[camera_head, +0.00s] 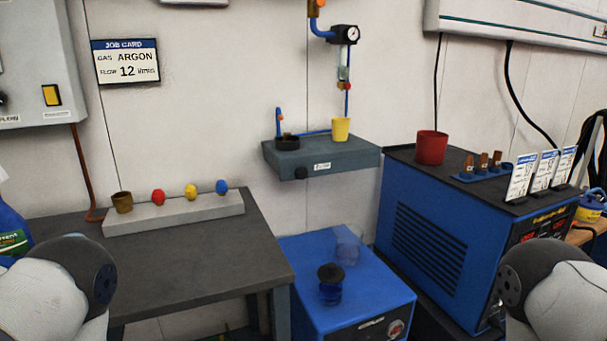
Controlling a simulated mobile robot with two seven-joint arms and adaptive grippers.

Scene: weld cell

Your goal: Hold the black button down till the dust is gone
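A round black knob-like part (301,173) sits on the front face of the grey wall box (340,160). I cannot tell which of these is the black button. No dust can be made out at this size. My arms show only as rounded white and dark links at the lower left and lower right edges. Neither gripper is in view, and nothing of mine visibly touches either black part.
A dark table (190,265) at left carries a grey block (175,212) with a brass cup and red, yellow and blue knobs. A clear cup (347,245) stands behind the blue jar. A large blue machine (440,240) at right carries a red cup (431,147) and cards.

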